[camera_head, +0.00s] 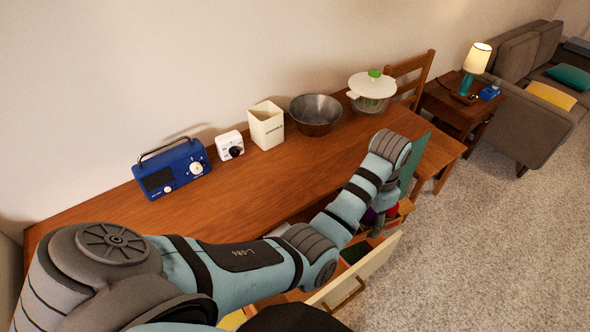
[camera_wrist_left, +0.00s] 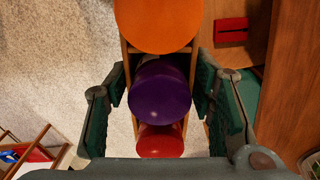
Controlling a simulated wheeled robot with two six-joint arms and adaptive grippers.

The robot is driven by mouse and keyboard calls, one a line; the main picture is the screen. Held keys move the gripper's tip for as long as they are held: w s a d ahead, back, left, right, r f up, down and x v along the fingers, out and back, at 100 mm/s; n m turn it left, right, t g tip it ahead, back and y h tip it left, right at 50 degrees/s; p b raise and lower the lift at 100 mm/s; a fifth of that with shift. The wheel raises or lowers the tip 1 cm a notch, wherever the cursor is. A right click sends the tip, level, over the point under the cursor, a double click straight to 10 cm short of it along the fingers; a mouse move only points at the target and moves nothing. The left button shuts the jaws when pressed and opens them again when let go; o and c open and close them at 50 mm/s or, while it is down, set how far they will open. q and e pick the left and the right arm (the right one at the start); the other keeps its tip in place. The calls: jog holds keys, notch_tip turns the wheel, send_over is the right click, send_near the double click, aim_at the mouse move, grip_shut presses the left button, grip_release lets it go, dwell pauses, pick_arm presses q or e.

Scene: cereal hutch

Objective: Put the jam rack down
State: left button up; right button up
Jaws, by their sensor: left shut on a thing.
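The jam rack (camera_wrist_left: 126,68) is a light wooden rack holding an orange jar (camera_wrist_left: 156,22), a purple jar (camera_wrist_left: 160,90) and a red jar (camera_wrist_left: 160,141) in a row. My left gripper (camera_wrist_left: 162,80) is shut on it, with a finger on each side near the purple jar. In the head view the gripper (camera_head: 380,208) is at the front right of the wooden desk, above or beside the open drawer (camera_head: 358,272). The wrist mostly covers the rack there. I cannot tell whether the rack touches anything beneath it. My right gripper is not in view.
On the desk (camera_head: 265,185) stand a blue radio (camera_head: 172,169), a white timer (camera_head: 230,145), a cream canister (camera_head: 266,126), a metal bowl (camera_head: 315,113) and a lidded glass bowl (camera_head: 372,92). A chair (camera_head: 410,72) stands behind. The desk's middle is clear.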

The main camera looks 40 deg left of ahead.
pick_arm(q)
jog(key=s+a+f+n+b, duration=0.2)
jog(key=s+a+f+b, duration=0.1)
jog(key=s+a+f, duration=0.9)
jog(key=a+f, duration=0.1)
jog(key=a, duration=0.2)
jog(key=shift+f+n, duration=0.2)
jog(key=shift+n, duration=0.1)
notch_tip(320, 180, down, 20)
jog(key=b, duration=0.8)
jog(key=shift+r, duration=0.35)
jog(key=o, duration=1.2)
jog(key=shift+s, duration=0.1)
jog(key=shift+o, duration=0.2)
